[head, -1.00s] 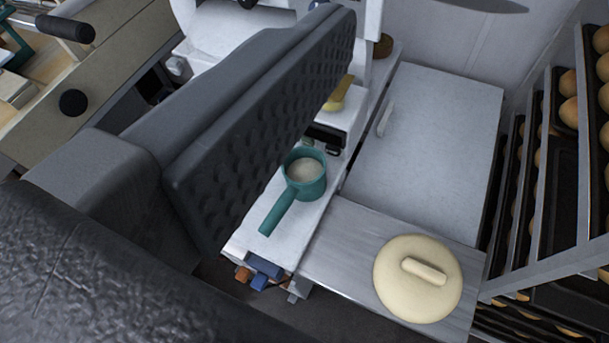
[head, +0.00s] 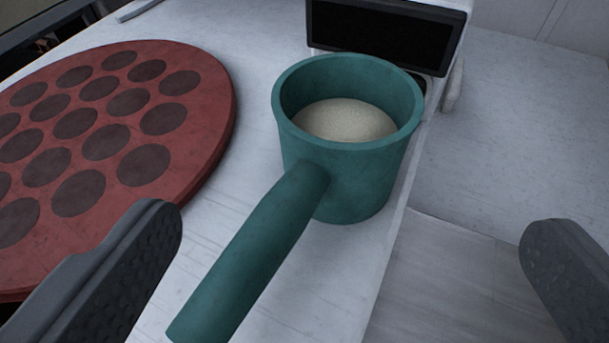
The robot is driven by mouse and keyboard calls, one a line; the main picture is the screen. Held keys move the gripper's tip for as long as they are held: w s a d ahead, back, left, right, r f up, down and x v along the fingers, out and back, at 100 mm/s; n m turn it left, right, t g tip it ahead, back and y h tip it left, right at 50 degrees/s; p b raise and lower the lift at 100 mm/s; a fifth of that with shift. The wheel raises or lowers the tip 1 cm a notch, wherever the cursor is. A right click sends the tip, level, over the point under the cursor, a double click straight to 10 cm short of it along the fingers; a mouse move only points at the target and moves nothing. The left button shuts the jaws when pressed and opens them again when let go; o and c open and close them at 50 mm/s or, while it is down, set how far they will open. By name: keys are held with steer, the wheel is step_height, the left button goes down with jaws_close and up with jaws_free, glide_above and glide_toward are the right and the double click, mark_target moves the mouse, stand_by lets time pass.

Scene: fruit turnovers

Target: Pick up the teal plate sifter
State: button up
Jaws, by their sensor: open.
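The teal plate sifter (head: 350,170) is a round cup with a long handle, and pale powder lies inside it. It stands upright on a white surface in the middle of the head view. Its handle (head: 250,255) points down and left toward me. My gripper (head: 355,240) is open and empty. One dark ridged finger is at the lower left and the other at the lower right. The sifter's handle lies between them in the picture, with no contact visible.
A red round board (head: 215,140) with dark round spots lies to the left on the white surface (head: 250,40). A black-screened device (head: 380,32) stands right behind the sifter. A grey metal surface (head: 440,290) lies lower right.

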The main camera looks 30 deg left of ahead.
mark_target(347, 129)
steer(key=shift+b+x, duration=0.7)
steer(key=shift+x, duration=5.85)
steer(key=shift+d+r, duration=0.1)
steer(key=shift+r, duration=0.05)
steer(key=c, duration=1.1)
